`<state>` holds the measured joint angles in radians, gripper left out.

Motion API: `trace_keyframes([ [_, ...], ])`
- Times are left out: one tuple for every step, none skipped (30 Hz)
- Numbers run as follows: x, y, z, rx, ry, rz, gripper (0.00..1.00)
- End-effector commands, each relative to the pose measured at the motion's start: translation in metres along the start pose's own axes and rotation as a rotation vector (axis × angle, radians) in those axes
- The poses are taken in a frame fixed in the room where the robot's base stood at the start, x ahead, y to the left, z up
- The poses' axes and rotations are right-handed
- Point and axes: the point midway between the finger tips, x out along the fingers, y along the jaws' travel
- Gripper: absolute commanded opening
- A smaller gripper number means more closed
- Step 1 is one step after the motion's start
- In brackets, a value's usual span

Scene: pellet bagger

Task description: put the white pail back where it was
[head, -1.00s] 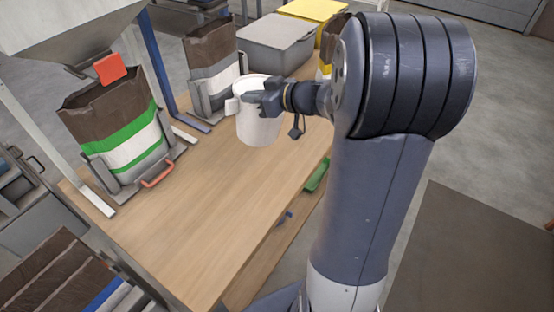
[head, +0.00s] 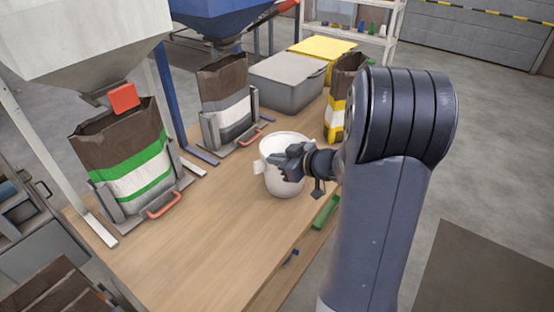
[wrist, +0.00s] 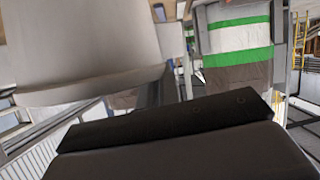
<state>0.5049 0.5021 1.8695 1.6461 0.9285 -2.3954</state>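The white pail (head: 276,182) is upright over the right part of the wooden table, in front of the grey bin. A small white tab sticks out on its left side. My gripper (head: 291,163) is at the pail's right side, near the rim, and appears shut on it. The fingertips are partly hidden against the pail. In the wrist view the pail (wrist: 80,45) fills the upper left, with a dark part of my gripper below it. I cannot tell whether the pail's base touches the table.
A green-striped bag (head: 130,170) stands under a hopper with a red flap (head: 123,97). A grey-striped bag (head: 228,110) stands behind the pail. A grey bin (head: 287,85), a yellow bin (head: 322,50) and a yellow-striped bag (head: 338,112) are farther back. The table's front (head: 190,245) is clear.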

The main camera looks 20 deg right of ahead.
Motion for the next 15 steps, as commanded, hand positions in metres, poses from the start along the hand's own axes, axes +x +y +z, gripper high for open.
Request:
trace_keyframes([
  [0.001,-0.0003,0.0022,0.001,0.0,0.0,0.0],
  [0.0012,-0.0003,0.0027,0.0,0.001,0.0,0.0],
  [0.0013,-0.0004,0.0029,-0.001,0.001,0.001,0.0],
  [0.0012,-0.0003,0.0028,-0.001,0.001,0.001,0.0],
  [0.0012,-0.0003,0.0027,-0.001,0.001,0.001,0.0],
  [0.0012,-0.0003,0.0027,-0.001,0.001,0.001,0.0],
  [0.0012,-0.0003,0.0027,-0.001,0.001,0.001,0.0],
  [0.0012,-0.0004,0.003,0.0,0.0,0.0,0.05],
  [0.0012,-0.0004,0.003,0.0,0.0,0.0,0.09],
  [0.0012,-0.0004,0.003,0.0,0.0,0.0,0.11],
  [0.0012,-0.0004,0.0029,0.0,0.0,0.0,0.14],
  [0.0012,-0.0004,0.0029,-0.001,0.001,0.0,0.17],
  [0.0012,-0.0004,0.0028,-0.001,0.001,0.0,0.19],
  [0.0012,-0.0003,0.0028,-0.001,0.001,0.0,0.22],
  [0.0012,-0.0003,0.0027,-0.001,0.001,0.0,0.25],
])
